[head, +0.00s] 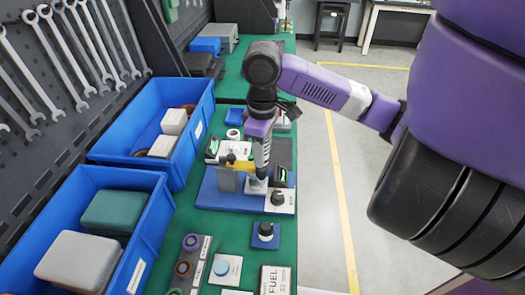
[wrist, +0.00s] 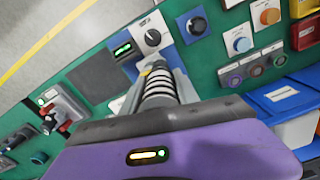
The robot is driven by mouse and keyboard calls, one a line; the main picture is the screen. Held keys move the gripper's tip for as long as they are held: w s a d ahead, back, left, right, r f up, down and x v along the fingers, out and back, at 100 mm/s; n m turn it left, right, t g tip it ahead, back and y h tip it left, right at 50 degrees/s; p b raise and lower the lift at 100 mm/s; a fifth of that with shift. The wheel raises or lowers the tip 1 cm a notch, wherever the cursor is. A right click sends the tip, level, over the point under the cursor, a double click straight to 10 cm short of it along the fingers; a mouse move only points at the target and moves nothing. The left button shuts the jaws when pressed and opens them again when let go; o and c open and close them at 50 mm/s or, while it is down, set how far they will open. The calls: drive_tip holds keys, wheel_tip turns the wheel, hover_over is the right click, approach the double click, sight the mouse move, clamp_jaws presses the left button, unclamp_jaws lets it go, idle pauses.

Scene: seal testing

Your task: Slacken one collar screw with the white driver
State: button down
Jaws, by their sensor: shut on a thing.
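My gripper (head: 261,168) points down over the blue test fixture (head: 222,200) on the green bench. In the wrist view the light grey fingers of my gripper (wrist: 158,78) are shut on a ridged, pale and dark shaft, which looks like the white driver (wrist: 160,92). The driver's tip is hidden. A yellow part (head: 240,164) on a grey upright block (head: 228,180) is just left of the fingers. The collar and its screws cannot be made out. A white panel with a black knob (head: 278,199) is at the fixture's right end.
A small blue block with a dark knob (head: 265,235) stands in front of the fixture. Blue bins (head: 180,170) with boxes line the left side. Coloured rings (head: 183,268) and a light blue button (head: 221,267) are at the front. The floor right of the bench is clear.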

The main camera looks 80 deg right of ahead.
drive_tip(key=shift+f+b, duration=0.5)
drive_tip(key=shift+f, duration=0.15)
idle(0.3)
drive_tip(key=shift+r+p, duration=0.2)
drive_tip(key=shift+p, duration=0.1)
idle(0.8)
drive_tip(key=shift+r+p, duration=3.1)
drive_tip(key=shift+r, duration=0.45)
